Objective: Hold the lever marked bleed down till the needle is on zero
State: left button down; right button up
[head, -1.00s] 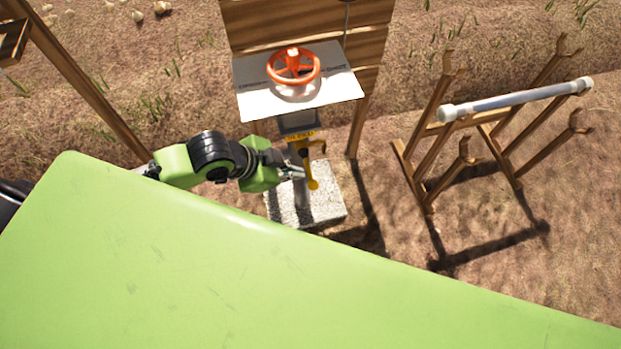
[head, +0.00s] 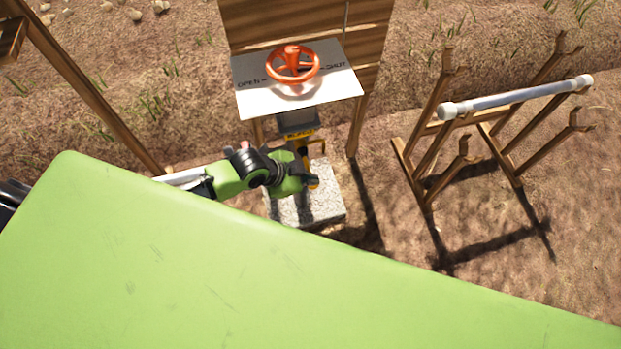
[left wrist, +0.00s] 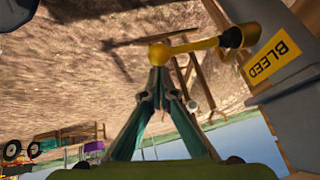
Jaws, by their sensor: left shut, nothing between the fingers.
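The yellow bleed lever (left wrist: 195,46) shows in the left wrist view, with a rounded end and a pivot boss beside the yellow BLEED label (left wrist: 272,60) on a grey post. In the head view only bits of the lever (head: 314,183) show behind my left gripper (head: 309,166). My left gripper's fingers are shut and empty; in the left wrist view their tips (left wrist: 160,88) meet just at the lever's rounded end. I cannot tell whether they touch it. No gauge face or needle is readable. My right gripper is not in view.
An orange handwheel (head: 292,64) sits on a white plate (head: 250,98) marked OPEN and SHUT, above the post. The post stands on a pale stone block (head: 328,207). A wooden rack (head: 430,165) holding a grey pipe (head: 510,100) stands to the right, with bare ground between.

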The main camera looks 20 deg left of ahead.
pick_arm(q)
jog(key=shift+f, duration=0.4)
jog(key=shift+s+f, duration=0.15)
jog(key=shift+f, duration=0.1)
jog(key=shift+d+t, duration=0.1)
jog(key=shift+t, duration=0.2)
notch_tip(320, 180, down, 6)
jog(key=m+t+y+b, duration=0.1)
jog(key=shift+s+f+t+b, duration=0.2)
jog(key=shift+t+b, duration=0.1)
dwell(0.4)
jog(key=shift+s+f+y, duration=0.15)
jog(key=shift+f+y, duration=0.1)
jog(key=shift+y, duration=0.05)
dwell(1.4)
dwell(0.9)
